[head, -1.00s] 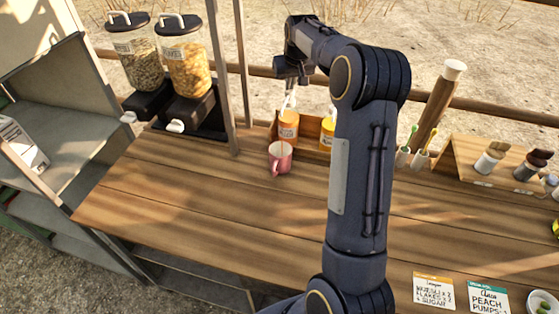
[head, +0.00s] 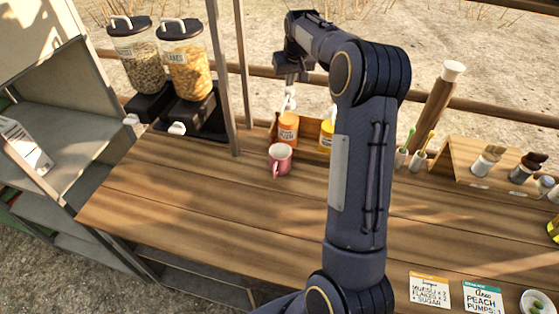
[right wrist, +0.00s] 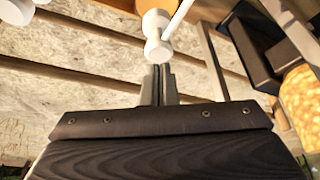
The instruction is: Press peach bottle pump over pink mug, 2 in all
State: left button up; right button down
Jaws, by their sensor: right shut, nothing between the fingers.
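The peach bottle (head: 288,126) is orange with a white pump head (head: 290,99) and stands upright at the back of the counter. The pink mug (head: 280,158) stands upright just in front of it, below the spout side. My right gripper (head: 289,80) is shut and empty just above the pump head. In the right wrist view its closed fingertips (right wrist: 158,72) are right by the white pump head (right wrist: 158,28); I cannot tell whether they touch. The mug's contents are too small to make out. My left gripper is out of view.
A yellow bottle (head: 326,138) stands right of the peach one, partly behind my right arm. Two dispensers (head: 186,62) stand at the back left, beside a post (head: 221,80). Order cards (head: 483,298) lie at the front right. The left counter is clear.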

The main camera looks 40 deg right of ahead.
aim_at(290, 90)
jog(key=shift+f, duration=0.1)
dwell(0.3)
jog(key=shift+s+f+b, duration=0.1)
jog(key=shift+f+b, duration=0.85)
jog(key=shift+f, duration=0.45)
jog(key=shift+r, duration=0.1)
jog(key=shift+r+p, duration=1.2)
jog(key=shift+r, duration=0.15)
jog(key=shift+r, duration=0.15)
notch_tip(290, 90, up, 2)
jog(key=shift+r+p, duration=0.1)
jog(key=shift+p, duration=0.95)
notch_tip(290, 90, up, 2)
jog(key=shift+r+p, duration=0.1)
jog(key=shift+p, duration=0.35)
jog(key=shift+r, duration=0.75)
